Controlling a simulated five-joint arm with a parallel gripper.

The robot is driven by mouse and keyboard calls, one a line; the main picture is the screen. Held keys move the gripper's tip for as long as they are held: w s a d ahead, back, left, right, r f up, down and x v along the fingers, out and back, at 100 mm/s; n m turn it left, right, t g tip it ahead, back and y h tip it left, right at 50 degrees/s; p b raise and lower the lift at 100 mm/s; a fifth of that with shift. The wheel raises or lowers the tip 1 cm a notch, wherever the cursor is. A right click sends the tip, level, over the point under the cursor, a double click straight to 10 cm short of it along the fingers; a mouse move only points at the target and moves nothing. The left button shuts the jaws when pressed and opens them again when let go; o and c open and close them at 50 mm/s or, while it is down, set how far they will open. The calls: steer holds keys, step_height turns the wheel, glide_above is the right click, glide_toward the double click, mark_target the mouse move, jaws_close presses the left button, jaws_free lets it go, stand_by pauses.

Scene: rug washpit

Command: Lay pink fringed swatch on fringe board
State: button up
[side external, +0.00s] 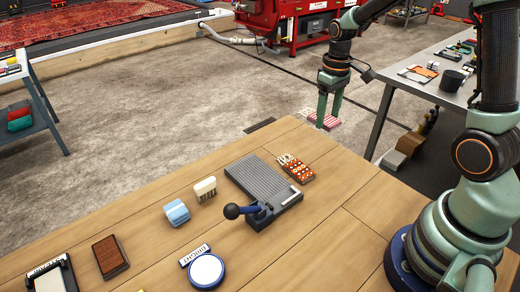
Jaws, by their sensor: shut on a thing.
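My gripper (329,112) points down, its two fingers shut on a pink-and-white swatch (325,122). The swatch shows against the floor past the table's far edge; its height is hard to tell.
A red, white-spotted fringed swatch (296,168) lies right of the board. Left are a cream brush (204,189), a blue block (176,212) and a brown block (110,256). The table (330,225) is bare at right.

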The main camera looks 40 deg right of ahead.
step_height(320, 180, up, 7)
steer(key=shift+r, duration=0.35)
steer(key=shift+a, duration=0.4)
steer(key=a+f, duration=0.5)
steer(key=a, duration=0.5)
glide_above(276, 193)
step_height(276, 193, down, 6)
steer(key=shift+r, duration=0.2)
steer(key=shift+d+f, duration=0.1)
steer(key=shift+f, duration=2.55)
steer(key=shift+f, duration=0.45)
